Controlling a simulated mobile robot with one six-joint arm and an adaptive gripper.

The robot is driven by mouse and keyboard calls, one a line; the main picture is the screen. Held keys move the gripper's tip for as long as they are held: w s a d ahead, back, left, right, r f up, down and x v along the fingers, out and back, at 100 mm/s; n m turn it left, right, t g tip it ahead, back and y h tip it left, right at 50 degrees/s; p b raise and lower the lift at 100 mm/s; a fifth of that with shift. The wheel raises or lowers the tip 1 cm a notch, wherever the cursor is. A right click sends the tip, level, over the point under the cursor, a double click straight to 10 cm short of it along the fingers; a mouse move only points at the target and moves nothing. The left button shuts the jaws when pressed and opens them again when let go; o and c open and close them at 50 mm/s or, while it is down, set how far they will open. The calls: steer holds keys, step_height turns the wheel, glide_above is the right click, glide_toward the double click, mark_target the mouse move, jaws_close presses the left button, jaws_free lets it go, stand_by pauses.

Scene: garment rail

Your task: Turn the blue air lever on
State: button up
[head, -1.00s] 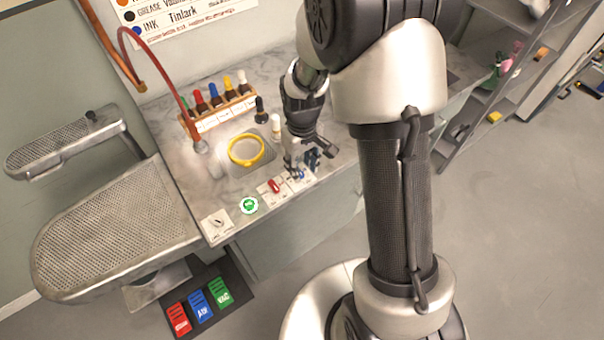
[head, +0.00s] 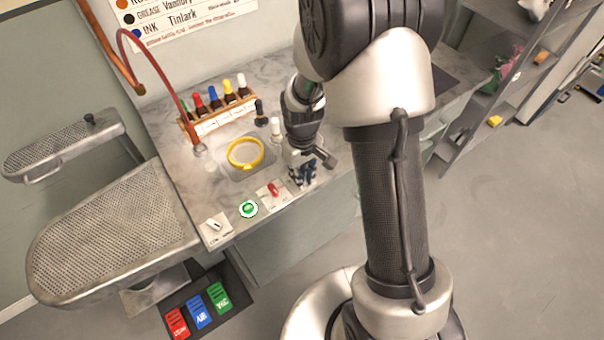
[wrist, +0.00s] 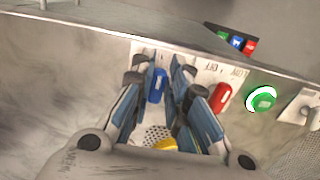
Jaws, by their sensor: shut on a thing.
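The blue air lever (wrist: 157,86) shows in the wrist view between the two fingers of my gripper (wrist: 164,78), close against the left finger. My gripper is shut on it. In the head view my gripper (head: 305,174) is low over the front edge of the worktop, and its fingers hide the blue lever there. The lever's base plate is mostly covered by the fingers. A red lever (head: 272,189) on a white plate stands just left of the gripper; in the wrist view the red lever (wrist: 220,98) is right of the right finger.
A green button (head: 248,209) and a switch plate (head: 216,227) lie further left along the front edge. A yellow ring (head: 245,153) lies in a shallow recess behind. Bottles in a wooden rack (head: 218,116) and a white bottle (head: 276,127) stand farther back.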

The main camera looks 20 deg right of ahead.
jaws_close()
steer(key=shift+m, duration=0.3)
steer(key=m, duration=0.2)
steer(key=shift+a+m+p, duration=0.25)
steer(key=shift+m+p, duration=0.1)
steer(key=shift+m, duration=0.05)
steer(key=m, duration=0.2)
steer(key=m+p, duration=0.1)
steer(key=m, duration=0.2)
steer(key=shift+a, duration=0.4)
steer(key=m, duration=0.4)
steer(key=shift+w+a+m, duration=0.3)
steer(key=shift+m, duration=0.1)
steer(key=shift+w+a+m+p, duration=0.15)
steer(key=shift+m+p, duration=0.1)
steer(key=shift+m, duration=0.9)
steer(key=shift+w+m+p, duration=0.15)
steer(key=shift+m+p, duration=0.1)
steer(key=shift+m, duration=0.9)
